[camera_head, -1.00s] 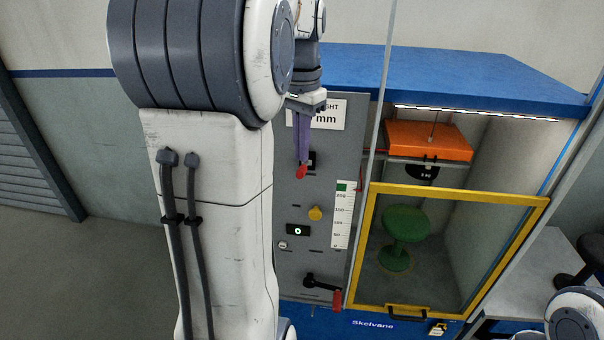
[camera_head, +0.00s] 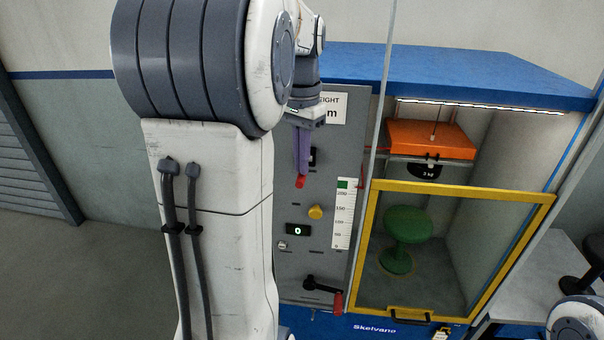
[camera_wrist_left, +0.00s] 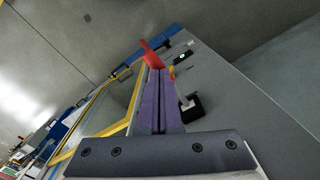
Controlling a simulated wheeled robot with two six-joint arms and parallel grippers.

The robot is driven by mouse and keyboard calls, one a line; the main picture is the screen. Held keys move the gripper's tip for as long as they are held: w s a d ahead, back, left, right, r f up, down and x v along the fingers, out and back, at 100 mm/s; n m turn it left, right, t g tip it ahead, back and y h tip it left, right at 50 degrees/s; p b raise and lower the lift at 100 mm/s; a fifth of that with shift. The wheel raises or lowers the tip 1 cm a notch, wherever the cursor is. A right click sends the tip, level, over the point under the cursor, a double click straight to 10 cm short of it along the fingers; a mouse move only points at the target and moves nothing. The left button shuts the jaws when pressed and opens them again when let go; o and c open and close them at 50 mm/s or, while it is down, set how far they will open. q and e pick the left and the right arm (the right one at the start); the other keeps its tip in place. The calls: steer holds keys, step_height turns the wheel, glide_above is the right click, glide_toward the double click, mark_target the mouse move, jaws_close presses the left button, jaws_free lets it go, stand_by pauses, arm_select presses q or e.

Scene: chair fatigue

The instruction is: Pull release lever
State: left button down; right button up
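The red release lever (camera_head: 300,182) is on the grey control panel, mostly hidden by my left gripper. Its red end shows at the fingertips, and in the left wrist view (camera_wrist_left: 152,55) it sticks out past them. My left gripper (camera_head: 302,174) points down in front of the panel. Its purple fingers (camera_wrist_left: 158,72) are almost together, with the lever's red part between their tips. My right gripper is out of view.
The panel carries a yellow knob (camera_head: 315,212), a small display (camera_head: 298,230), a scale strip (camera_head: 343,215) and a black crank (camera_head: 322,286) with a red handle. Right of it, a yellow-framed door (camera_head: 460,192) fronts a green stool (camera_head: 406,226) under an orange weight (camera_head: 430,139).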

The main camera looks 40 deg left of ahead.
arm_select(q)
steer(key=shift+f+b, duration=0.7)
steer(key=shift+f, duration=0.5)
steer(key=r+p, duration=0.2)
steer(key=r, duration=0.1)
steer(key=s+r+p, duration=0.1)
steer(key=r+p, duration=0.2)
steer(key=d+r+p, duration=0.1)
steer(key=r+p, duration=0.2)
steer(key=shift+s+r, duration=0.25)
steer(key=shift+s, duration=0.1)
steer(key=shift+f, duration=0.1)
steer(key=shift+d, duration=0.1)
steer(key=s+d+f+m+b, duration=0.1)
steer(key=d+f+m+b, duration=0.1)
steer(key=d+f, duration=0.5)
steer(key=d+f+m+b, duration=0.2)
steer(key=d+f+b, duration=0.15)
steer(key=d, duration=0.75)
steer(key=s+d+f+m+h+b, duration=0.1)
steer(key=s+d+f+m+b, duration=0.2)
steer(key=s+d+f, duration=0.8)
steer(key=s, duration=0.2)
steer(key=shift+s+d+f, duration=0.3)
steer(key=shift+f, duration=0.1)
